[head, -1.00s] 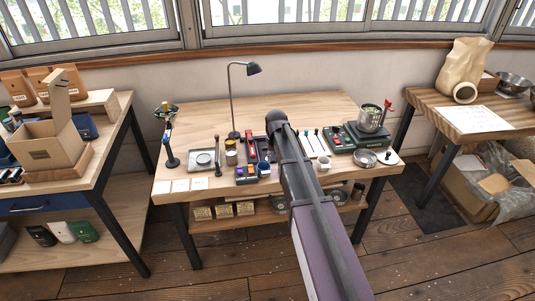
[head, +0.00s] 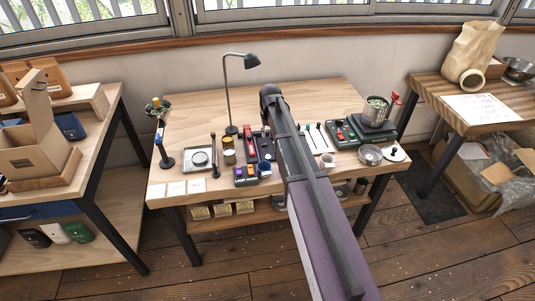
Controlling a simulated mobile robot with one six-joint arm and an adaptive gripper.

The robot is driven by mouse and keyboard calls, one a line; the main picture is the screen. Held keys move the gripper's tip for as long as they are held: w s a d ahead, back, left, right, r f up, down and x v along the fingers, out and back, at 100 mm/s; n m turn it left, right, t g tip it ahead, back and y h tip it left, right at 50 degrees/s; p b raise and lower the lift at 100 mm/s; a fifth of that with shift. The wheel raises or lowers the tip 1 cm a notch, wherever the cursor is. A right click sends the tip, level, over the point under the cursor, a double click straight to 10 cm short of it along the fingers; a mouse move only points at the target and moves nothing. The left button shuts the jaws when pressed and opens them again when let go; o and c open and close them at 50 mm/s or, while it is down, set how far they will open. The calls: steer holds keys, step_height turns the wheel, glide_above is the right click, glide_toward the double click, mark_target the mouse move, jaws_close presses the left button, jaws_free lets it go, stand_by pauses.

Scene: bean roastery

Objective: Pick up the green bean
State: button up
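No single green bean can be made out at this size. A metal pot (head: 375,114) at the right of the middle table (head: 300,100) holds pale green contents that may be beans.
A thin desk lamp (head: 250,62) stands at the table's back. The back left of the tabletop is clear. Side tables stand left and right.

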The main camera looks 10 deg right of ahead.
stand_by(0.4)
steer(key=b, duration=0.9)
glide_above(268, 155)
steer(key=f, duration=0.5)
steer(key=s+f, duration=0.1)
steer(key=f, duration=0.2)
steer(key=shift+f, duration=0.25)
steer(key=shift+w+f, duration=0.1)
steer(key=shift+f, duration=0.05)
steer(key=f+b, duration=0.4)
steer(key=f, duration=0.1)
steer(key=shift+w+b, duration=0.25)
steer(key=shift+b, duration=0.15)
steer(key=shift+r, duration=0.1)
steer(key=c, duration=0.3)
